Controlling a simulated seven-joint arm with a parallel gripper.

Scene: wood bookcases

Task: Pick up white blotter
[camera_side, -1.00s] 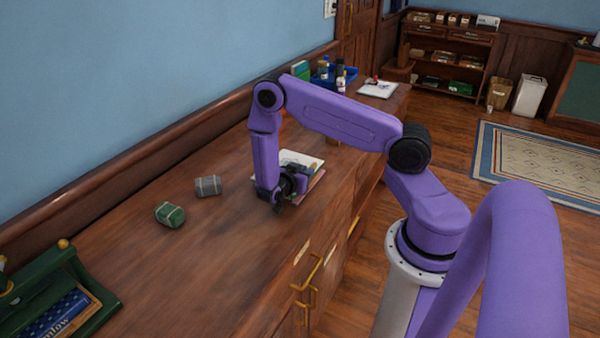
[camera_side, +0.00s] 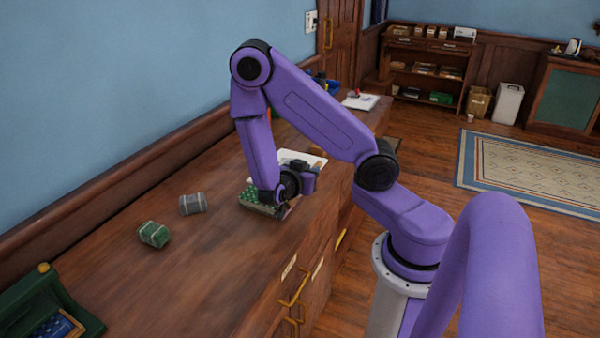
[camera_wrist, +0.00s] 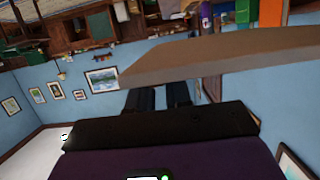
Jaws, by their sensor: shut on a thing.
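My gripper (camera_side: 287,203) is low over the wooden counter, pointing down in the side view. In the wrist view my gripper (camera_wrist: 158,97) is shut on a flat slab (camera_wrist: 215,58) with a tan-grey edge; I cannot tell from this view whether it is the white blotter. In the side view a green patterned flat thing (camera_side: 258,200) shows beside the fingers; I cannot tell whether it is the slab. A white flat sheet (camera_side: 306,157) lies just behind my gripper, partly hidden by it.
On the counter (camera_side: 180,270), a grey bundle (camera_side: 193,204) and a green bundle (camera_side: 154,234) lie left of my gripper. A green box (camera_side: 50,310) stands at the near left. A white pad (camera_side: 360,101) lies at the far end. The counter's middle is clear.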

